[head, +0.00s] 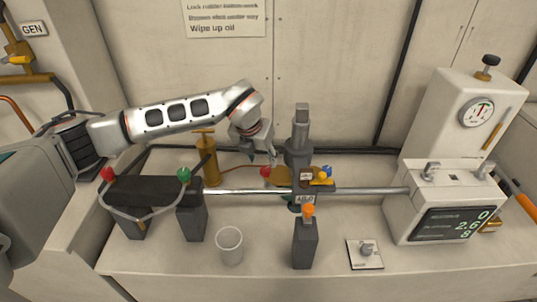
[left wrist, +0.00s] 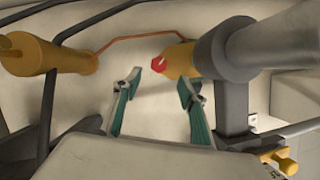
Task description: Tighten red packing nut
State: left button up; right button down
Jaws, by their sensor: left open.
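The red packing nut (head: 266,171) sits at the left end of a brass fitting on the grey upright cylinder (head: 299,150). In the left wrist view, the red nut (left wrist: 160,64) is a small faceted piece on the brass tip, beyond and between my fingertips. My left gripper (head: 258,156) comes in from the left, close above the nut in the head view. Its two green-padded fingers (left wrist: 160,88) are apart and empty in the left wrist view, and no contact with the nut shows. My right gripper is not in view.
A brass cylinder (head: 209,160) stands left of the nut, with a thin copper line behind. A steel rod (head: 370,191) runs across the bench. A cup (head: 229,246), an orange-topped post (head: 306,243) and a small plate (head: 365,254) stand in front. A gauge box (head: 460,110) stands right.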

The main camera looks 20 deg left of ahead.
aim_at(265, 169)
pick_arm(q)
jog(key=x, duration=0.2)
jog(key=shift+w+f, duration=0.15)
jog(key=shift+f, duration=0.2)
jog(key=x, duration=0.3)
jog(key=shift+w+a+f, duration=0.1)
jog(key=shift+f, duration=0.15)
jog(key=shift+w+f, duration=0.25)
jog(key=shift+f, duration=0.2)
jog(key=c, duration=1.1)
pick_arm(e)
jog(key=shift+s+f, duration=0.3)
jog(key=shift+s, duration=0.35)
